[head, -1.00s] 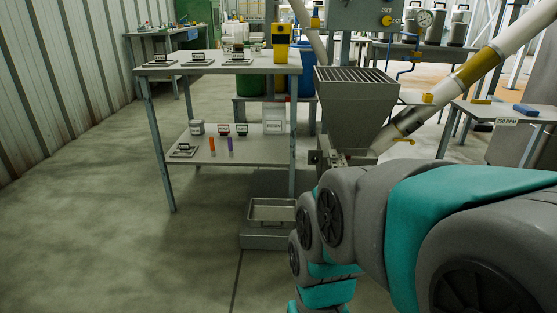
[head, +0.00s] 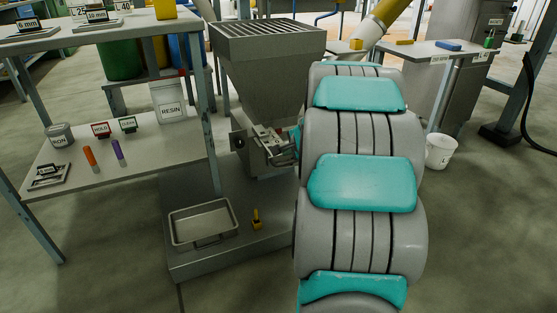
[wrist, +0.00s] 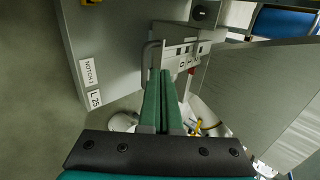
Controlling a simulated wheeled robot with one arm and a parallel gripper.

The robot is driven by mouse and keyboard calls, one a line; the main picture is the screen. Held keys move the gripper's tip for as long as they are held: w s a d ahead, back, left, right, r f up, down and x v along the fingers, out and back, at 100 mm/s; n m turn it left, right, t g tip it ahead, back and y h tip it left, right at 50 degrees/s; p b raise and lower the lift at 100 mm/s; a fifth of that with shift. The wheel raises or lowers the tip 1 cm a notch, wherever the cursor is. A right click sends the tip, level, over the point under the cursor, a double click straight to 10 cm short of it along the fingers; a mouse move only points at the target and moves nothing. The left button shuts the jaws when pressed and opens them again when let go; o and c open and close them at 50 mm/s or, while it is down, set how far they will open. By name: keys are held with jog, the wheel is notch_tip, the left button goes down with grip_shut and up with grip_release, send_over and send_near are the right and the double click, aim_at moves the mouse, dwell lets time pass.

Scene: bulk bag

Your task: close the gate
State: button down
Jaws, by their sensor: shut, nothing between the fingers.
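The gate is a metal slide with a scale strip (wrist: 182,53) and a bent bar handle (wrist: 146,58). In the head view the gate (head: 268,140) sits at the outlet below the grey hopper (head: 265,62). My gripper (wrist: 160,74) shows two green fingers lying side by side, shut and empty. Their tips are right beside the bar handle; I cannot tell whether they touch it. In the head view my arm hides most of the gripper and the right side of the outlet. A small red mark (wrist: 191,71) shows beside the scale.
A shelf table (head: 140,150) with jars stands left. A white bucket (head: 440,151) is right. Open floor lies in front.

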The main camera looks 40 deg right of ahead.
jog(key=shift+b+x, duration=0.7)
jog(key=shift+x, duration=4.25)
jog(key=p, duration=0.6)
send_near(266, 146)
jog(key=x, duration=0.5)
jog(key=shift+s+f, duration=0.1)
jog(key=shift+w+d+f+p, duration=0.15)
jog(key=shift+w+f+p, duration=0.05)
jog(key=shift+w+p, duration=0.25)
